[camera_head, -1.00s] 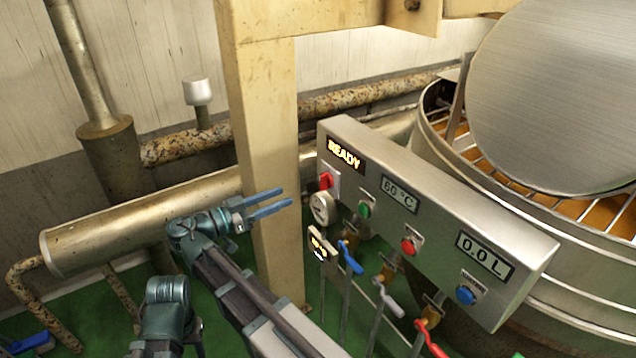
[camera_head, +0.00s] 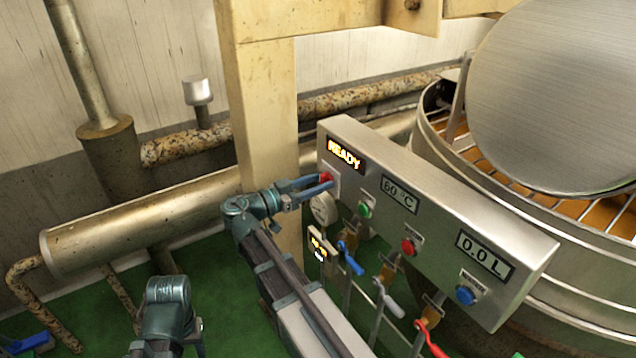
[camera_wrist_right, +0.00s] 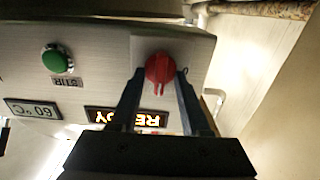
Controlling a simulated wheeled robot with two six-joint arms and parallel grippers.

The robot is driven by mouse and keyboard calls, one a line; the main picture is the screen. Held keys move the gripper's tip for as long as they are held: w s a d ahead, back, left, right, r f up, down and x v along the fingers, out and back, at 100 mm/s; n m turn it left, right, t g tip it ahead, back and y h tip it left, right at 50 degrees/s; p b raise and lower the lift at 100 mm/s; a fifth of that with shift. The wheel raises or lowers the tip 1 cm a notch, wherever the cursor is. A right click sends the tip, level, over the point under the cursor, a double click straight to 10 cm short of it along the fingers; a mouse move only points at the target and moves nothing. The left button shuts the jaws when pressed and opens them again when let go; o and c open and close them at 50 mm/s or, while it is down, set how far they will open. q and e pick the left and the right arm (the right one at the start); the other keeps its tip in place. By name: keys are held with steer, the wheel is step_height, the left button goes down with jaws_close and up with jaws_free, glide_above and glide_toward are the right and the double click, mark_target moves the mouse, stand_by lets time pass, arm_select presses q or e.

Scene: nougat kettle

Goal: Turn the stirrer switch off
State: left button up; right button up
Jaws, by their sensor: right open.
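A red rotary knob (camera_wrist_right: 160,68) sits on a pale plate at the left end of the steel control box (camera_head: 450,215). It also shows, partly covered, in the head view (camera_head: 326,176). A green button (camera_wrist_right: 56,61) labelled STIR is beside it on the same panel. My right gripper (camera_head: 325,183) is open at the red knob. In the right wrist view its two fingers stand either side of the knob; I cannot tell whether they touch it. The lit display (camera_head: 345,156) reads READY. My left gripper is not in view.
A temperature display (camera_head: 399,194), a red button (camera_head: 408,246) and a blue button (camera_head: 466,295) are further along the box.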

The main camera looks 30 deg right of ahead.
jaws_close()
steer(key=shift+n, duration=0.3)
steer(key=n, duration=0.4)
steer(key=shift+w, duration=0.1)
steer(key=shift+w+f+n, duration=0.1)
steer(key=shift+f+n, duration=0.05)
steer(key=shift+n, duration=3.15)
steer(key=shift+w+f+n, duration=0.1)
steer(key=shift+f+n, duration=0.05)
steer(key=shift+n, duration=3.45)
